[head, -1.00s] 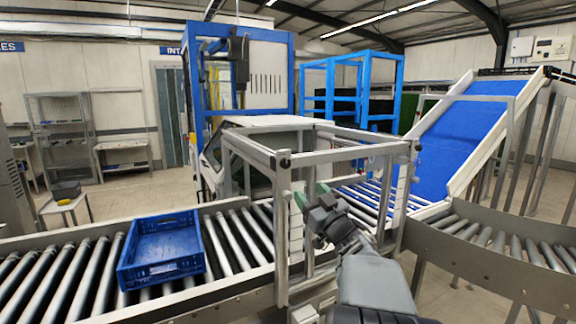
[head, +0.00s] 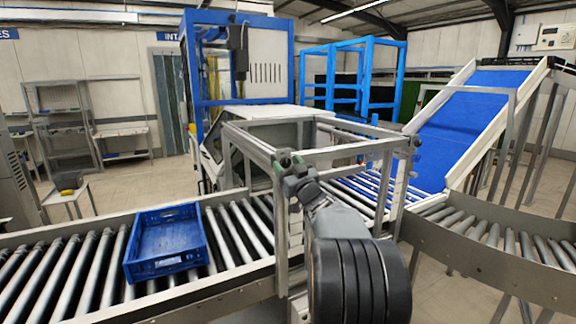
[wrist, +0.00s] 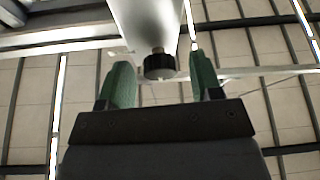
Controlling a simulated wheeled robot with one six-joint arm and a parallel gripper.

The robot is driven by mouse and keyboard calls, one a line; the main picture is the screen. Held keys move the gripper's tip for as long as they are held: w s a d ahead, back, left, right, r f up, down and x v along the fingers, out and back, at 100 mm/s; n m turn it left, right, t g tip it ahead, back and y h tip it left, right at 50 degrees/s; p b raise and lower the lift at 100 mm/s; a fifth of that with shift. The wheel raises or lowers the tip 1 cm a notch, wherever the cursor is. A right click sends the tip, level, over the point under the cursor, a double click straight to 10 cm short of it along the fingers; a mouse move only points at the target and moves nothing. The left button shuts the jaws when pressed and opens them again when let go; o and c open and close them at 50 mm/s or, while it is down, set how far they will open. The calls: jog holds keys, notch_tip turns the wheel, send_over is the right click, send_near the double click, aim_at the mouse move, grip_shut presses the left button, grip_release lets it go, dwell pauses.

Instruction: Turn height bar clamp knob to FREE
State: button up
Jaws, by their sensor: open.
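The black clamp knob (wrist: 160,65) hangs on the underside of a pale metal bar (wrist: 146,25) in the wrist view. My gripper (wrist: 160,72) has two green fingers, one on each side of the knob, with a visible gap to each. It is open and holds nothing. In the head view my gripper (head: 289,172) is up at the left front corner of the metal frame (head: 345,149). A dark knob (head: 283,157) shows there, partly hidden by my gripper. No FREE mark is readable.
A blue crate (head: 165,268) sits on the roller conveyor (head: 60,278) to the left. A second dark knob (head: 416,141) is at the frame's right corner. A blue inclined belt (head: 455,125) rises at the right. The frame's posts stand close to my arm.

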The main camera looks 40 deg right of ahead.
jog(key=c, duration=0.9)
jog(key=shift+m+b, duration=0.3)
jog(key=shift+m, duration=0.2)
jog(key=m+h+b, duration=0.1)
jog(key=m, duration=0.1)
jog(key=m+h+b, duration=0.1)
jog(key=m, duration=0.1)
jog(key=shift+a+f+h, duration=0.15)
jog(key=shift+h, duration=0.15)
jog(key=m+g+h+b, duration=0.1)
jog(key=m, duration=0.3)
jog(key=m+g+h+b, duration=0.1)
jog(key=m+h, duration=0.1)
jog(key=m, duration=0.2)
jog(key=shift+h, duration=0.3)
jog(key=m+g, duration=0.1)
jog(key=m, duration=0.1)
jog(key=m+g+h+b, duration=0.1)
jog(key=m, duration=0.1)
jog(key=m+b, duration=0.1)
jog(key=m, duration=0.1)
jog(key=shift+a+r+m+g+h, duration=0.15)
jog(key=shift+r+m+g+h, duration=0.15)
jog(key=shift+g, duration=0.1)
jog(key=shift+r+m+g+p, duration=0.1)
jog(key=shift+m+g+p, duration=0.45)
jog(key=shift+m, duration=1.35)
